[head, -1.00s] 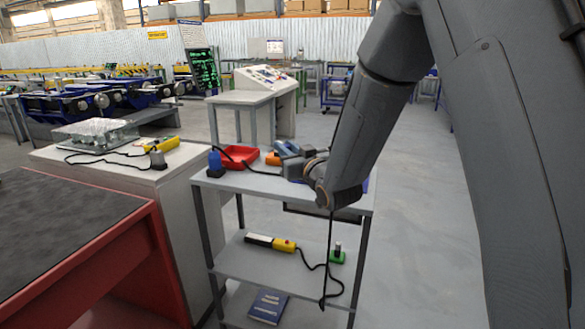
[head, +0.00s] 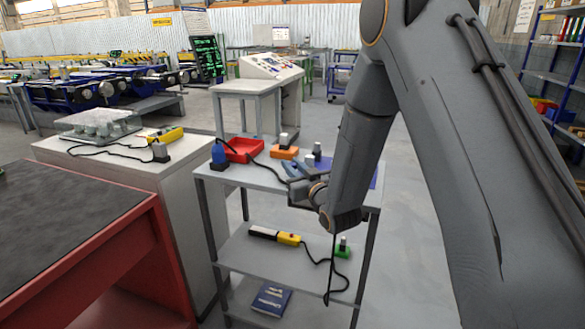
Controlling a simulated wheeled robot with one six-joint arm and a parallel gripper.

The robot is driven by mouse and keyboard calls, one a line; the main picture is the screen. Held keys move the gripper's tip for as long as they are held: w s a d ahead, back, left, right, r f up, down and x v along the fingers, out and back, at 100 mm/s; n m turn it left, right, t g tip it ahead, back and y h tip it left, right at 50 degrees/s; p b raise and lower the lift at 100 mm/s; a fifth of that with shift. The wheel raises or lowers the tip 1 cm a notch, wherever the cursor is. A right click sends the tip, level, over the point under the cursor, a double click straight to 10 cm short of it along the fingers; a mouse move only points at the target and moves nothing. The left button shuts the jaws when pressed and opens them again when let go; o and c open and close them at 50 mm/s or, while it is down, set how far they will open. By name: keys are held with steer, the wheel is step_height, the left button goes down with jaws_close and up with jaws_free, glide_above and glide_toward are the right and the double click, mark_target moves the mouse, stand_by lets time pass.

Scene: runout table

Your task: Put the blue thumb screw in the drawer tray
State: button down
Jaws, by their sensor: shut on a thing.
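My gripper (head: 293,172) is over the grey top of the stand (head: 240,175), near its middle, with its fingers pointing to the back left. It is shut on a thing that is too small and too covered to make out. I cannot pick out the blue thumb screw for certain. A red open tray (head: 243,148) sits at the back left of the top, behind and left of my gripper. I cannot tell whether it is the drawer tray. My wrist and forearm hide the right part of the top.
A blue upright object (head: 219,155) with a black cable stands left on the top. An orange block (head: 284,153) with a grey piece lies behind my gripper. A yellow handheld device (head: 287,238) and green block (head: 343,248) lie on the shelf below. The red-sided bench (head: 150,245) is at left.

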steer(key=shift+f, duration=0.3)
steer(key=shift+f, duration=0.1)
steer(key=c, duration=1.6)
jaws_free()
